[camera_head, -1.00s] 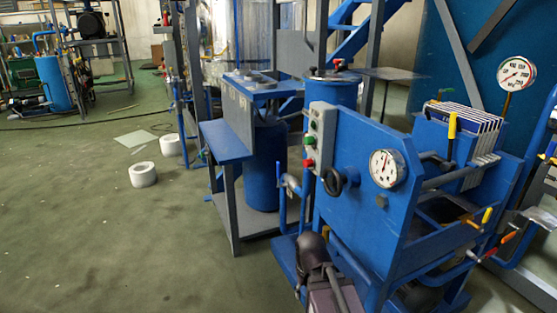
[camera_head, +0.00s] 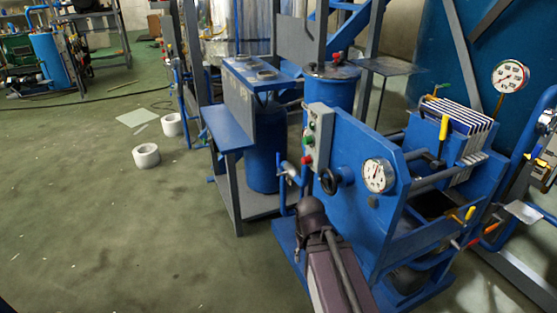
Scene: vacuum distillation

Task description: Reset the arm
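My gripper is not in view, and no part of my arm can be made out with certainty. The blue distillation unit (camera_head: 345,150) stands right of centre. Its front panel carries a round white gauge (camera_head: 378,175), a black handwheel (camera_head: 331,181) and a grey button box (camera_head: 319,136) with green and red buttons. A second gauge (camera_head: 510,76) stands on a stem at the right.
A dark motor-like body with a grey-purple box (camera_head: 330,275) sits low in front of the unit. A blue bench (camera_head: 228,128) stands behind it. White rolls (camera_head: 146,156) and a pale sheet (camera_head: 137,117) lie on the floor.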

